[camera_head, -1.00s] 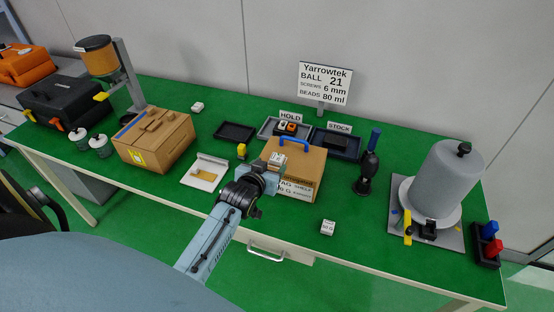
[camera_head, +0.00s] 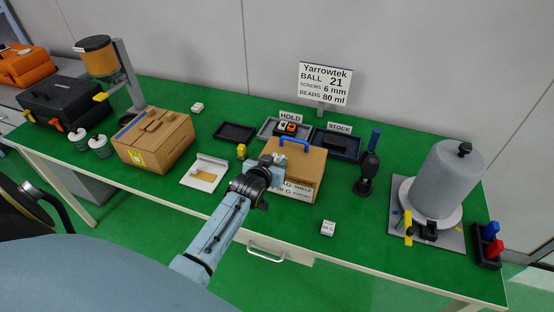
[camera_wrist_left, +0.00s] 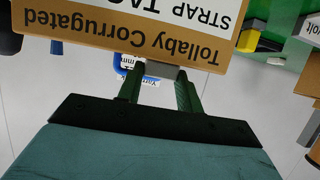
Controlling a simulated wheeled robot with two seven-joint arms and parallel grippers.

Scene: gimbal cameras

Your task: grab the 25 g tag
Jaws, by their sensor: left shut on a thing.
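My left gripper (camera_head: 272,166) is in front of the cardboard box with the blue handle (camera_head: 306,165). In the left wrist view its two fingers (camera_wrist_left: 160,80) are shut on a small pale grey block (camera_wrist_left: 158,68), mostly hidden by the fingers and the box edge. No 25 g marking on it is legible. The box's printed label, with "STRAP TAG" and "Tollaby Corrugated", appears upside down close beyond the fingertips. A separate small white tag block (camera_head: 328,228) lies on the green bench top to the right; its mark is too small to read surely. My right gripper is not in view.
A white tray (camera_head: 203,174) and a yellow block (camera_head: 241,151) are left of the gripper. Behind the box are the HOLD and STOCK trays (camera_head: 348,151). A black stand (camera_head: 369,176) is to the right.

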